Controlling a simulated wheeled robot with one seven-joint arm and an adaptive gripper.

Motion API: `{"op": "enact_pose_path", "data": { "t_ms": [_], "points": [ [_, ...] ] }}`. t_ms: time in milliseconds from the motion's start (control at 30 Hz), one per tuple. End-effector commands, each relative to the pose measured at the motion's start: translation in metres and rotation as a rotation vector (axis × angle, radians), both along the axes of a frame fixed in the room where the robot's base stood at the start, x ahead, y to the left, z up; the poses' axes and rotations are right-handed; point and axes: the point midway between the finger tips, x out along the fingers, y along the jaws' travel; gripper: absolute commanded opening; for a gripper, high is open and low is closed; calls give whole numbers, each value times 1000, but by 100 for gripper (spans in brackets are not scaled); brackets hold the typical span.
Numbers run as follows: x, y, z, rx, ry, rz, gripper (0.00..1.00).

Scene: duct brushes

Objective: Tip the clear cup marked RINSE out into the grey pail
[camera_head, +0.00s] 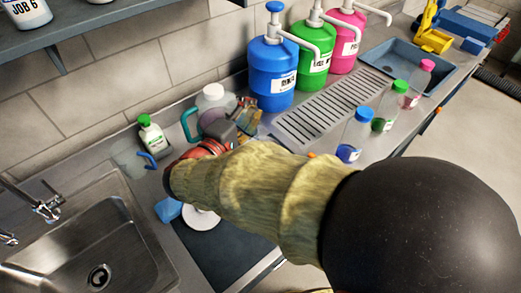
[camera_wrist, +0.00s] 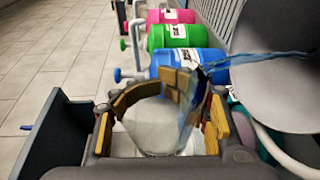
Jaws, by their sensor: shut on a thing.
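My gripper (camera_wrist: 160,112) is shut on a clear cup (camera_wrist: 152,130), with tan-padded fingers around its sides in the wrist view. The cup is tilted, and a thin blue stream of liquid (camera_wrist: 268,58) runs from its rim toward the right of that view. The stream crosses in front of a large grey round shape (camera_wrist: 285,95), which seems to be the pail; I cannot tell how much lands inside. No RINSE marking can be read. In the head view my arm hides the pail and most of the cup.
A jug with a teal handle (camera_head: 188,124) and a green-capped bottle (camera_head: 152,135) stand close by. Blue (camera_head: 272,85), green (camera_head: 312,55) and pink pump bottles (camera_head: 345,38) stand behind. A sink (camera_head: 75,240) is at left; small capped bottles (camera_head: 355,135) are at right.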

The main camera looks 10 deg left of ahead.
Motion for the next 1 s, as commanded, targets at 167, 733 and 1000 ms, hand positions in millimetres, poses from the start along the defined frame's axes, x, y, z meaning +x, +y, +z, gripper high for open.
{"op": "enact_pose_path", "data": {
  "t_ms": [167,733,1000],
  "points": [
    [0,0,0,19,-13,0,12],
    [-1,-1,-1,74,-53,0,12],
    [-2,-3,-6,116,-84,0,12]
  ]
}}
